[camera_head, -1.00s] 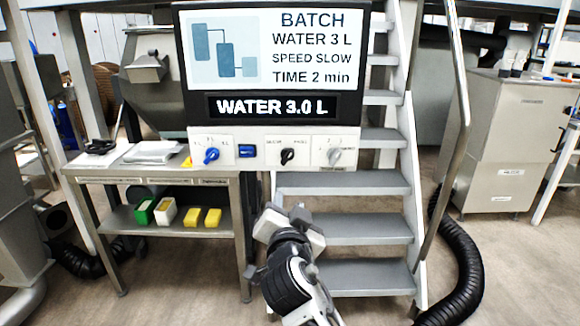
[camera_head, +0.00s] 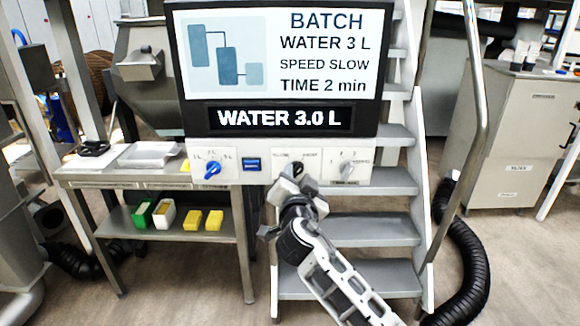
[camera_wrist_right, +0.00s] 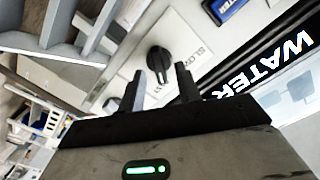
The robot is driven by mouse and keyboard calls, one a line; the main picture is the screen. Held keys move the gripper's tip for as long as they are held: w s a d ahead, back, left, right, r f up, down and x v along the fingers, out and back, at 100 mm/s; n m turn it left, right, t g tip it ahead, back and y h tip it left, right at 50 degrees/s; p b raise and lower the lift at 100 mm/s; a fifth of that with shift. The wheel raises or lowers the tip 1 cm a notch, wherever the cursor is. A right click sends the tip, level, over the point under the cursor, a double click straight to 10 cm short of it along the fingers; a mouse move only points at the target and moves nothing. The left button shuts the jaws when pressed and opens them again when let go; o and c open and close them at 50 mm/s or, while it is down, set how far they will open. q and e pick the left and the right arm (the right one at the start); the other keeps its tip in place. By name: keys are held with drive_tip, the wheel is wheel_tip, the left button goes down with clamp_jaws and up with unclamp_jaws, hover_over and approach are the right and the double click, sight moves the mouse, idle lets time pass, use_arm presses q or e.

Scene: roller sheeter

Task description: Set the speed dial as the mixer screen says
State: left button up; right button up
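The mixer screen (camera_head: 280,65) reads BATCH, WATER 3 L, SPEED SLOW, TIME 2 min, with WATER 3.0 L on the strip below. The black speed dial (camera_wrist_right: 159,60) sits on the white panel under the screen, with a SLOW label beside it in the wrist view. In the head view my gripper mostly covers this dial. My right gripper (camera_wrist_right: 161,70) is open, its two fingers apart and pointing at the dial. I cannot tell whether they touch it. My left gripper is not in view.
A blue dial (camera_head: 212,169) and a blue button (camera_head: 252,164) are left of the speed dial, and a grey dial (camera_head: 347,168) is right of it. A metal table (camera_head: 115,178) stands at the left. Grey steps (camera_head: 372,230) rise behind my right arm.

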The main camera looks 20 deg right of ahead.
drive_tip(key=shift+w, duration=0.2)
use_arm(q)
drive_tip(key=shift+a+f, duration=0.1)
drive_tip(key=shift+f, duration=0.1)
use_arm(e)
drive_tip(key=shift+d, duration=0.1)
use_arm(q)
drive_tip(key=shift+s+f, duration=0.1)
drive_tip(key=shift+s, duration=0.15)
use_arm(e)
clamp_jaws()
